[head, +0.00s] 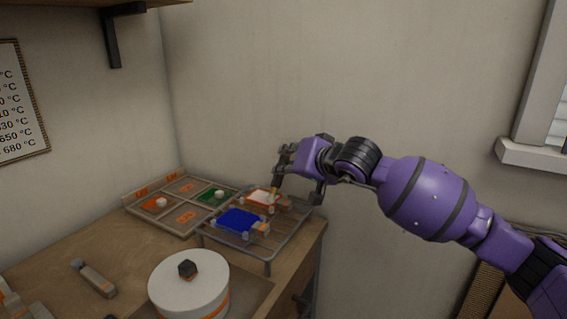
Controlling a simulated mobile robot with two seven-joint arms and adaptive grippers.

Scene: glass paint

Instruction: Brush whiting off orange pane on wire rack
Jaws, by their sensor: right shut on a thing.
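The orange pane (262,198) lies on the wire rack (287,237) at the back right of the wooden bench. Much of its top looks white, with orange showing at the edges. My right gripper (284,163) is above the pane and shut on a brush (275,190). The brush points down, with its tip at or just over the pane's right part; I cannot tell whether it touches. The gripper partly hides the brush handle. My left gripper is out of view.
A blue pane (239,220) lies in front on the same rack. Left of the rack is a divided tray (168,217) with a green pane (207,196) and orange pieces. The wall is close behind.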

